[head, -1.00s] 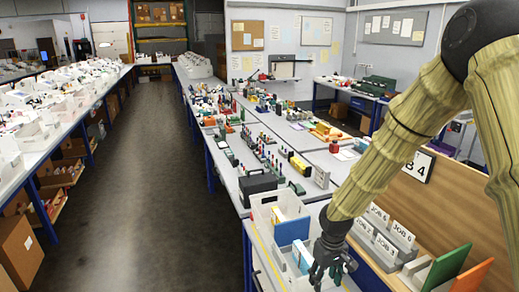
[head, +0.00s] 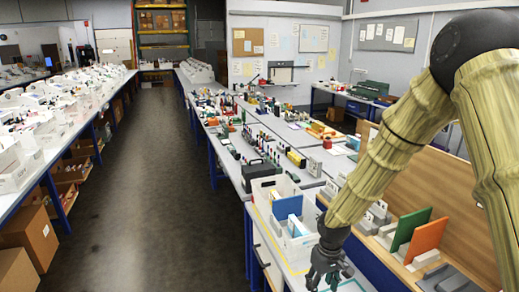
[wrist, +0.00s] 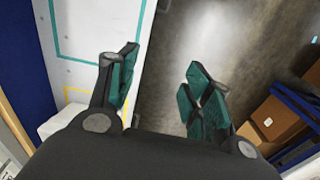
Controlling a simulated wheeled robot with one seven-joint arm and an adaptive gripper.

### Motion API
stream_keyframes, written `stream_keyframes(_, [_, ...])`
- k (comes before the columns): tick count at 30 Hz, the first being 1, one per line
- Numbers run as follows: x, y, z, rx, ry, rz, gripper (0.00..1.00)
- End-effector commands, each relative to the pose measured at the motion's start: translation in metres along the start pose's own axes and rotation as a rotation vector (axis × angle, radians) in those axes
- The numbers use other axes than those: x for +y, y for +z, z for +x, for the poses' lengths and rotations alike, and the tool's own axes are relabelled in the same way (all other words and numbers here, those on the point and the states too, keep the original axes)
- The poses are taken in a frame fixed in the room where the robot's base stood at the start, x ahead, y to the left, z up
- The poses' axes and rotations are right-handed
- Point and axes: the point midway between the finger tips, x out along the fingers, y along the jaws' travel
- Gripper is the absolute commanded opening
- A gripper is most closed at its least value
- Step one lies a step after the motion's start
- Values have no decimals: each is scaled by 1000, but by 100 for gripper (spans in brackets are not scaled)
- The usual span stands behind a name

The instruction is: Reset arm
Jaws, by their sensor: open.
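My gripper (head: 328,272) hangs fingers-down at the near end of the right-hand bench in the head view, on the near side of the white bin (head: 262,192). In the wrist view my gripper (wrist: 160,92) shows two teal-padded fingers spread apart with nothing between them. The floor and the bench edge show beyond the fingers. My arm runs up to the right and hides part of the bench behind it.
The white bin holds blue and white folders. Green (head: 410,229) and orange (head: 427,240) boards stand upright in holders at the right. Teal tape (wrist: 97,60) marks the bench top. The aisle floor (head: 150,200) is clear. Cardboard boxes (wrist: 272,124) sit at the right in the wrist view.

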Motion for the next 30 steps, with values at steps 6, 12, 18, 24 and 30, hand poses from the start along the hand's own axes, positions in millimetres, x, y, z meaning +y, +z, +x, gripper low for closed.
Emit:
stream_keyframes(6, [-12,24,53,-5,-42,27,50])
stream_keyframes(12, [-30,66,105,2,-80,68,50])
stream_keyframes(18, [-50,124,190,0,-121,144,50])
stream_keyframes(24, [-63,192,271,-2,-121,235,50])
stream_keyframes(30, [-68,270,326,-1,-70,316,50])
